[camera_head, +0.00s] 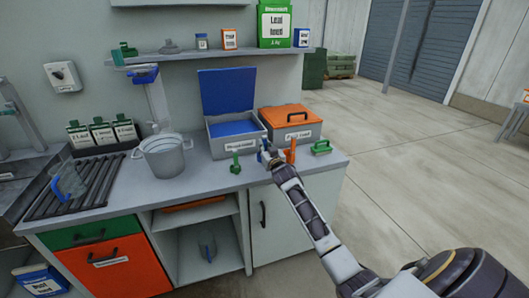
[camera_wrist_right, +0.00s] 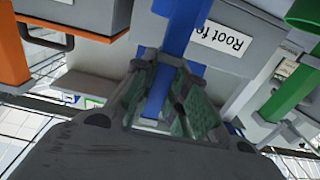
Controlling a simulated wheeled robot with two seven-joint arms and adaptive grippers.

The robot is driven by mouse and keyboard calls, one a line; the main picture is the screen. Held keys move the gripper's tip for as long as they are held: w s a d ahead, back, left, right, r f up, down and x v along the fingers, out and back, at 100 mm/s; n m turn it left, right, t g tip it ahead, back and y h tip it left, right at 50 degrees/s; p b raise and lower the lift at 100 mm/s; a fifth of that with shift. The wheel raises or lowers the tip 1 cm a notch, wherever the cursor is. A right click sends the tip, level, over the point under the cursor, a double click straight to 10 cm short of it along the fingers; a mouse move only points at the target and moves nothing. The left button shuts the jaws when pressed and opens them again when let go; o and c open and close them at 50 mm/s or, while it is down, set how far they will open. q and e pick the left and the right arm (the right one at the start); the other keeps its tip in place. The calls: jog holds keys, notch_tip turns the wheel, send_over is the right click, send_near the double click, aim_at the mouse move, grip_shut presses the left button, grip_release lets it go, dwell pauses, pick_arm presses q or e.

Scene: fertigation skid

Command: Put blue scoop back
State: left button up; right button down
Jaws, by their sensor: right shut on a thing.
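My right gripper (camera_head: 268,155) is at the front of the worktop, by the grey box with the open blue lid (camera_head: 226,90). In the right wrist view the gripper (camera_wrist_right: 165,118) is shut on the blue scoop (camera_wrist_right: 185,35), its fingers on both sides of the blue handle. In the head view only a small blue part of the scoop (camera_head: 265,143) shows beside the fingers. The box's label (camera_wrist_right: 232,38), partly readable as "Root fe", is close behind the scoop. I cannot tell whether the scoop touches the box or worktop. My left gripper is not in view.
A green scoop (camera_head: 235,163) stands left of my gripper and an orange one (camera_head: 290,153) right of it, both close. An orange-lidded box (camera_head: 290,115) stands behind. A green item (camera_head: 322,147) is near the right edge. A grey bucket (camera_head: 163,157) stands left.

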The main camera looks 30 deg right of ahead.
jog(key=shift+f, duration=1.05)
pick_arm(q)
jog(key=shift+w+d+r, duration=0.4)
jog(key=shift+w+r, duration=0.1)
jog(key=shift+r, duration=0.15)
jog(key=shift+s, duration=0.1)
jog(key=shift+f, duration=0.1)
pick_arm(e)
jog(key=shift+f, duration=0.1)
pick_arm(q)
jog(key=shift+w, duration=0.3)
pick_arm(e)
jog(key=c, duration=1.4)
grip_release()
jog(key=shift+c, duration=0.2)
